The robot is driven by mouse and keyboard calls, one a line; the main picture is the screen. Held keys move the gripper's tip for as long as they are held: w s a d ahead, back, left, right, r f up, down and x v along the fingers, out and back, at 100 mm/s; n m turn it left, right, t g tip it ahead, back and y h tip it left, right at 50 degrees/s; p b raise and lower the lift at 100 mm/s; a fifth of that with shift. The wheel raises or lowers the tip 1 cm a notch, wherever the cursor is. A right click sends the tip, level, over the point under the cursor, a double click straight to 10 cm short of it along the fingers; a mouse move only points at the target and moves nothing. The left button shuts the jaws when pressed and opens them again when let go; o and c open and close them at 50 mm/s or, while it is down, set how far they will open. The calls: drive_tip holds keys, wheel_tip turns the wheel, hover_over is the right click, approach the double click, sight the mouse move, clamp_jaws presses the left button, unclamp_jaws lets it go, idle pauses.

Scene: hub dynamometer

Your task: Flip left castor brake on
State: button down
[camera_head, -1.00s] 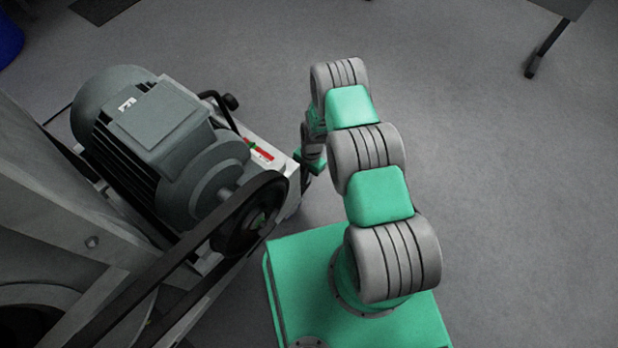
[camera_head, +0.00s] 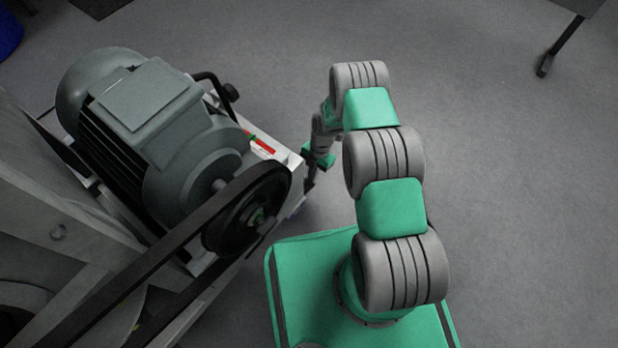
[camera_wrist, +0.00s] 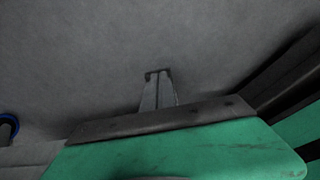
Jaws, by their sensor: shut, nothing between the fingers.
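My gripper (camera_head: 309,186) points down beside the right corner of the machine frame (camera_head: 285,165). It also shows in the wrist view (camera_wrist: 158,74), where its grey fingers are together over bare floor with nothing between them. A blue-rimmed round part (camera_wrist: 8,128), which looks like a castor wheel, is cut off at the left edge of the wrist view. It is apart from the fingers. A small blue patch (camera_head: 298,209) shows low by the frame corner in the head view. I cannot make out the brake lever or its position in either view.
A grey motor (camera_head: 150,110) and a black belt with pulley (camera_head: 250,215) sit on the frame, close left of my arm. A black bent handle (camera_head: 229,92) stands behind the motor. Open floor (camera_head: 480,180) lies to the right. A stand leg with a castor (camera_head: 543,68) is at the top right.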

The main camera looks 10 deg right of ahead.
drive_tip(key=shift+w+d+f+b, duration=0.1)
drive_tip(key=shift+d+f+b, duration=0.1)
drive_tip(key=shift+f+b, duration=0.2)
idle(0.4)
drive_tip(key=w+d+r+p, duration=0.2)
drive_tip(key=r, duration=0.3)
drive_tip(key=w+d+r+p, duration=0.2)
drive_tip(key=w+d+r, duration=0.1)
drive_tip(key=r, duration=0.3)
drive_tip(key=shift+d+r+p, duration=0.2)
drive_tip(key=shift+d+p, duration=0.05)
drive_tip(key=shift+p, duration=0.15)
drive_tip(key=shift+s, duration=0.1)
